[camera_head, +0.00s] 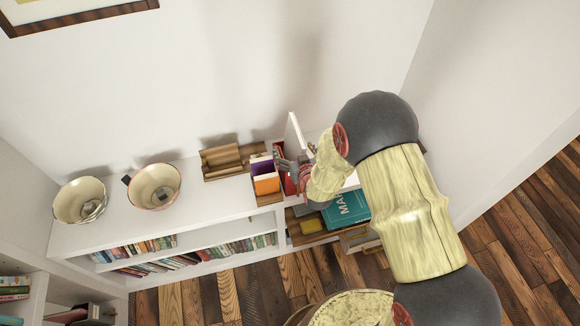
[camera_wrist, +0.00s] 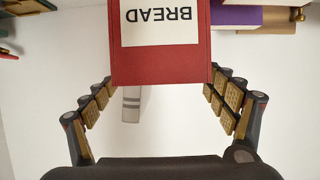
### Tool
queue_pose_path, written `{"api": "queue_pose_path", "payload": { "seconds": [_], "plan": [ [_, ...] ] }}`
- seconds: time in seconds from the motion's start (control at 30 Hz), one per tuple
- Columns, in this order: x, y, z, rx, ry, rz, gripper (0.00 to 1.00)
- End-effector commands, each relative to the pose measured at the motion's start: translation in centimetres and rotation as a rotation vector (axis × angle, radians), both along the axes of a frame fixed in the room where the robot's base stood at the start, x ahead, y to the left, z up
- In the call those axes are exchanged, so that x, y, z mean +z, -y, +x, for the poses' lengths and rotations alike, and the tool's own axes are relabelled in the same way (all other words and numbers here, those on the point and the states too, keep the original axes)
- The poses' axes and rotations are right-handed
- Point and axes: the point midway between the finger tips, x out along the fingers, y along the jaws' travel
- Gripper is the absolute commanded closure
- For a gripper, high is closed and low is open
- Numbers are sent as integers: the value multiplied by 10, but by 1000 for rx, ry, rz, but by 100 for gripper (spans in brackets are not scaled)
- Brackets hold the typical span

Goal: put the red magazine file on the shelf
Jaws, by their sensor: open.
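The red magazine file (camera_wrist: 161,68) fills the upper middle of the wrist view, with a white label reading BREAD upside down. In the head view a narrow red strip of it (camera_head: 289,181) shows between the orange and purple files and my gripper (camera_head: 297,172). In the wrist view my gripper (camera_wrist: 161,76) is open, with one finger at each side of the file's near end. I cannot tell whether the fingers touch it. The white shelf unit (camera_head: 120,222) runs along the wall, and the file stands on its top. My arm hides part of the unit.
An orange file (camera_head: 266,184) and a purple one (camera_head: 262,166) stand just left of the red file. A wooden holder (camera_head: 226,160) and two bowls (camera_head: 154,186) (camera_head: 81,200) are further left. A teal book (camera_head: 346,209) lies lower right. An upright white panel (camera_head: 295,133) stands behind.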

Motion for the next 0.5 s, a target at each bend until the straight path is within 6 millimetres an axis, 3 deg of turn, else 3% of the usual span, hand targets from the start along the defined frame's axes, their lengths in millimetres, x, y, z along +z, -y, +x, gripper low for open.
{"api": "queue_pose_path", "payload": {
  "seconds": [0.3, 0.5],
  "plan": [
    [-18, -12, 35, 0, -1, 0, 14],
    [-20, -14, 41, 0, -1, 0, 14]
  ]
}}
